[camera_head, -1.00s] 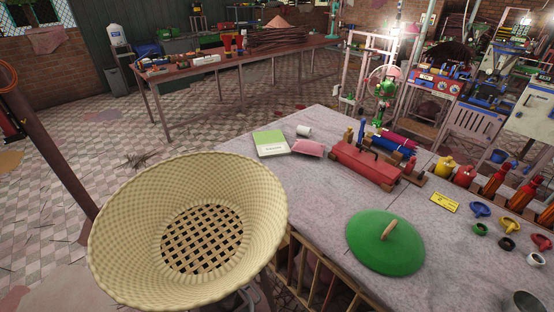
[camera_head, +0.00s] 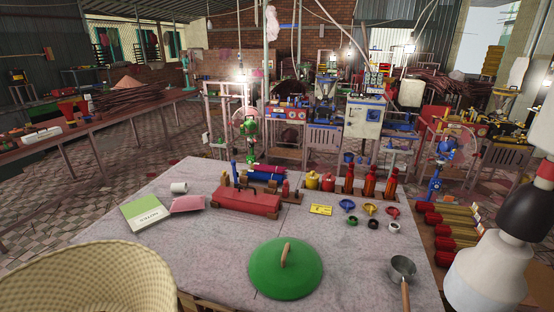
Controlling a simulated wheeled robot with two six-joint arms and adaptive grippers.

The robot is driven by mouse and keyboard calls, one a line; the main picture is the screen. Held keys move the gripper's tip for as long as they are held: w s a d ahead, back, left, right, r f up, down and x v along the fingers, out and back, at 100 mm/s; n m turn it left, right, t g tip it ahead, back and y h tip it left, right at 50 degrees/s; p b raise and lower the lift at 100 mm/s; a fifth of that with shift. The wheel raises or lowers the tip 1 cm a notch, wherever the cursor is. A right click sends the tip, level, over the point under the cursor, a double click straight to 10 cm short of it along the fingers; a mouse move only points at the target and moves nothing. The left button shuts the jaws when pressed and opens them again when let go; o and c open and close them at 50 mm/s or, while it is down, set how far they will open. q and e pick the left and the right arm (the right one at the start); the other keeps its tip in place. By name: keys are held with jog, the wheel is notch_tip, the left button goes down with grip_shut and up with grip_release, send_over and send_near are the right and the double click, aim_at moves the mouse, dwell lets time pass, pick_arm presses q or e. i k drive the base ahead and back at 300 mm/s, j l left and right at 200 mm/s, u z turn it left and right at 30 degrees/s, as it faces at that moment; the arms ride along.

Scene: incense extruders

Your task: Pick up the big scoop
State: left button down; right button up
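A metal scoop (camera_head: 402,268) with a wooden handle lies near the front right corner of the table (camera_head: 215,262). Its round bowl is to the back and its handle points toward me, running out of the bottom of the picture. It is the only scoop that I can make out. Nothing holds or touches it from above. A part of my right arm shows at the right edge, right of the scoop, but its gripper is out of view. My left arm and gripper are not in view.
A large woven basket (camera_head: 90,280) fills the lower left. Bundled stacks (camera_head: 447,236) lie beyond the table's right edge.

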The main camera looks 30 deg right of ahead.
aim_at(402, 269)
jog(key=z, duration=2.2)
jog(key=u, duration=2.95)
jog(key=z, duration=4.15)
